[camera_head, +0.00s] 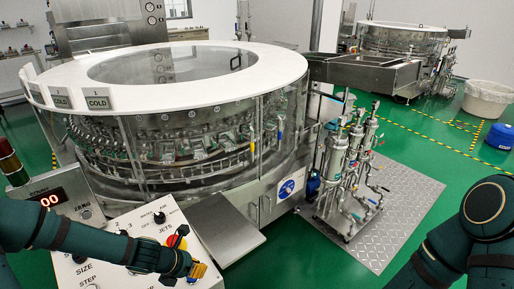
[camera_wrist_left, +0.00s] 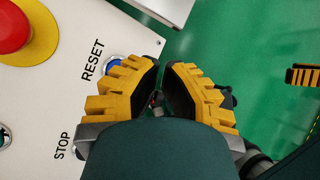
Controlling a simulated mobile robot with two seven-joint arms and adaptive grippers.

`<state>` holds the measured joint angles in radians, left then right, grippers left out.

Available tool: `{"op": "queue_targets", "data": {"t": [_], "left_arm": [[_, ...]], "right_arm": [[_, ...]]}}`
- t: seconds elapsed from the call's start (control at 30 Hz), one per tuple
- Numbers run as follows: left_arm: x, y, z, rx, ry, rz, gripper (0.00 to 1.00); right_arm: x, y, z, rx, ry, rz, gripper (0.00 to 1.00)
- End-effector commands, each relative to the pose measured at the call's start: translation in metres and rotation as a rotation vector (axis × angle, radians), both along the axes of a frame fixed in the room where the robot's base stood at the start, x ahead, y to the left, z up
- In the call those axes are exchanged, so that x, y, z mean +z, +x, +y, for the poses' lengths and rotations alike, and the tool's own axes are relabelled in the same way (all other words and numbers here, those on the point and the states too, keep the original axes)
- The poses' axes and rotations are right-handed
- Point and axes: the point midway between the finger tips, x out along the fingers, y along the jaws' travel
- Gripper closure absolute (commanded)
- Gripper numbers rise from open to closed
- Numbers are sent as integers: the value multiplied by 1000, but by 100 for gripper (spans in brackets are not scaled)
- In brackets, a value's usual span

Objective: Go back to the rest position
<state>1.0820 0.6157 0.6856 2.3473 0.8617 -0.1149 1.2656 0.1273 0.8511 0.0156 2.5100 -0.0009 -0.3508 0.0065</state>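My left gripper (camera_head: 198,271) is over the lower part of the white control panel (camera_head: 150,222), close to its right edge. In the left wrist view its two yellow ridged fingers (camera_wrist_left: 161,68) are apart, with a narrow gap and nothing seen held between them. The left finger partly covers a blue button (camera_wrist_left: 113,62) beside the RESET label. I cannot tell whether it touches the panel. A red button on a yellow ring (camera_wrist_left: 22,28) is to the left of the fingers.
The large round washer (camera_head: 190,125) with a white rim stands behind the panel. A steel tray (camera_head: 226,226) juts out right of the panel. Filter cylinders and piping (camera_head: 345,165) stand on a metal plate (camera_head: 398,220). Green floor (camera_head: 300,258) is open in front.

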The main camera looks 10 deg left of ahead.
Motion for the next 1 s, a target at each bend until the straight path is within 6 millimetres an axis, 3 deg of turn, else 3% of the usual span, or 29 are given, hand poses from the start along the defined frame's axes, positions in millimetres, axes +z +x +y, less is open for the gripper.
{"op": "queue_targets", "data": {"t": [0.17, 0.4, 0.6, 0.8, 1.0], "left_arm": [[-13, -7, -27, -243, 101, -50, 100], [-48, -38, -90, -996, 388, -253, 100], [-71, -69, -130, -1655, 596, -488, 100], [-82, -92, -150, -2147, 725, -704, 100], [-86, -101, -156, -2338, 770, -800, 100]], "right_arm": [[0, 0, 0, 0, 0, 0, 26], [0, 0, 0, 0, 0, 0, 26], [0, 0, 0, 0, 0, 0, 26], [0, 0, 0, 0, 0, 0, 26], [0, 0, 0, 0, 0, 0, 26]]}}
